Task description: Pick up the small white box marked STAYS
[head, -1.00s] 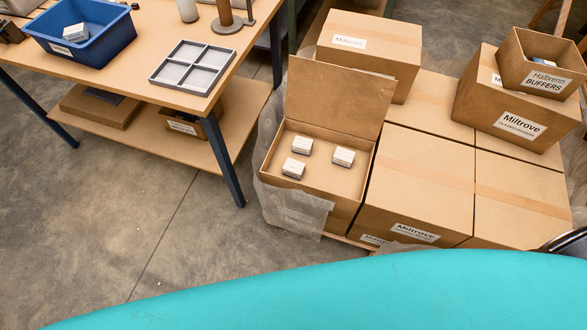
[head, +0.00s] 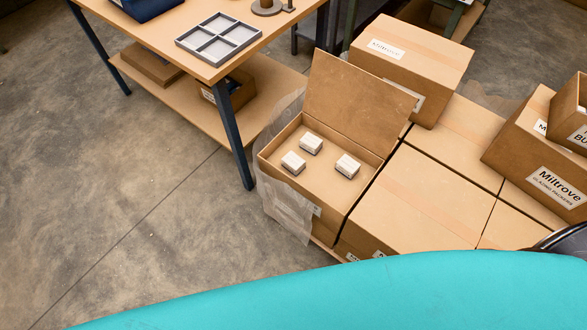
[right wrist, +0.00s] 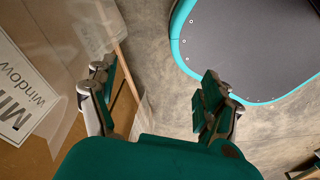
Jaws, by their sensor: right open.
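Three small white boxes stand apart on the floor of an open cardboard carton (head: 333,187) in the head view: a back box (head: 311,143), a left box (head: 293,162) and a right box (head: 347,166). Their markings are too small to read, so I cannot tell which says STAYS. The carton's flap (head: 358,101) stands up at its back. My right gripper (right wrist: 155,88) is open and empty in the right wrist view, beside the wrapped side of a labelled carton (right wrist: 30,95). No small box shows between its fingers. My left gripper is not in view.
Closed Miltrove cartons (head: 410,205) adjoin the open carton on the right, with others stacked behind. Clear plastic wrap (head: 283,207) hangs at its left. A workbench (head: 180,30) holds a grey divided tray (head: 219,38) and part of a blue bin (head: 145,8). Floor at left is clear.

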